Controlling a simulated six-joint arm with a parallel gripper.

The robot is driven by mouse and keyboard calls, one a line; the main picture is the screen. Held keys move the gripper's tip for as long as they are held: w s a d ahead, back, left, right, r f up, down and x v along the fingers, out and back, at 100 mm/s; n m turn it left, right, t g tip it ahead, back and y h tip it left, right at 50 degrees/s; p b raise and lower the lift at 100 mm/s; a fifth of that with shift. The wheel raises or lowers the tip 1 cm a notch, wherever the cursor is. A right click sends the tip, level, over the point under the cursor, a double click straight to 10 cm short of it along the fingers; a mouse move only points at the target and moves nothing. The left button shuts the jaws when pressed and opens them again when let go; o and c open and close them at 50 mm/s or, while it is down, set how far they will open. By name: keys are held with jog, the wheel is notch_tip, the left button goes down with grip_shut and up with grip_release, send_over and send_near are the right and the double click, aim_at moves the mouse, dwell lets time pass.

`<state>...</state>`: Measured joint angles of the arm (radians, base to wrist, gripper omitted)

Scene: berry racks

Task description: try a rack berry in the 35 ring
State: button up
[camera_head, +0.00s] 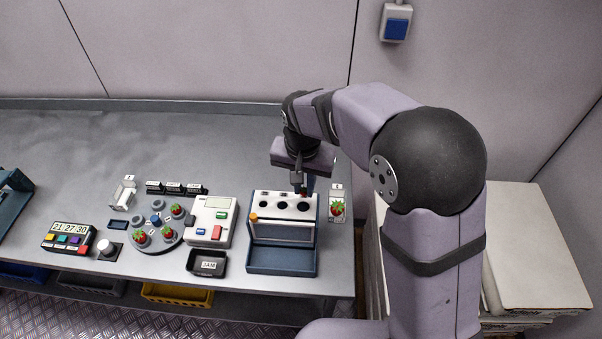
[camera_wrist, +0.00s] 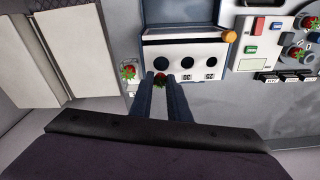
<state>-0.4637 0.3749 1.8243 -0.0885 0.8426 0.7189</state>
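My gripper (camera_wrist: 160,82) points down at the ring gauge, its two dark fingers on either side of a red berry (camera_wrist: 160,79) with a bit of green. The gripper also shows in the head view (camera_head: 305,184), with a speck of red at its tips. The ring gauge (camera_head: 262,232) has a white sloped panel with three dark holes. The berry is by the panel's edge, near the end hole (camera_wrist: 160,62), which is rightmost in the head view.
Another berry (camera_head: 337,208) sits in a small white holder right of the gauge. A round grey tray (camera_head: 157,242) with several berries, a white console (camera_head: 222,208), a black labelled bin (camera_head: 206,263) and a timer box (camera_head: 68,238) stand left. The back of the table is clear.

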jog(key=shift+w+a+f, duration=0.1)
jog(key=shift+w+f, duration=0.05)
jog(key=shift+f, duration=0.05)
jog(key=shift+f+b, duration=2.45)
jog(key=shift+f, duration=0.45)
jog(key=o, duration=0.7)
jog(key=shift+f, duration=0.1)
jog(key=shift+r+p, duration=2.95)
jog(key=shift+r, duration=0.65)
